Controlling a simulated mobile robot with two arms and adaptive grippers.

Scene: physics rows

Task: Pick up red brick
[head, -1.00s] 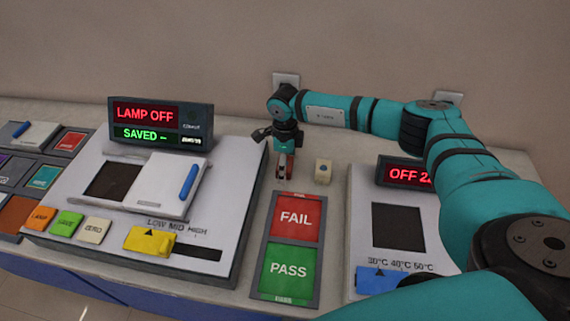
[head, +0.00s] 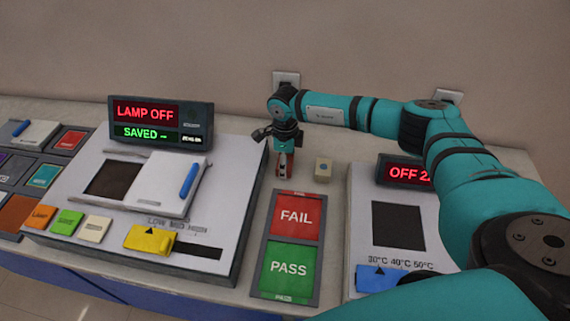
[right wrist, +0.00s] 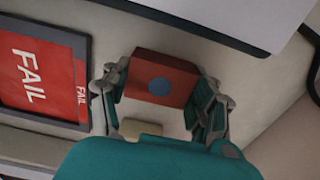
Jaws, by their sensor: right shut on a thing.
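The red brick (right wrist: 160,82) has a blue dot on its face and sits between the two fingers of my right gripper (right wrist: 162,92) in the right wrist view. The fingers are shut on it from both sides. In the head view my right gripper (head: 284,160) points down just behind the red FAIL pad, and only a sliver of the brick shows between its fingers. I cannot tell whether the brick touches the table or is slightly above it. My left gripper is not in view.
A beige block (head: 323,170) stands close to the right of the gripper. The FAIL pad (head: 297,216) and green PASS pad (head: 287,269) lie in front. A white lamp console (head: 226,190) is to the left, and another panel (head: 360,225) is to the right.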

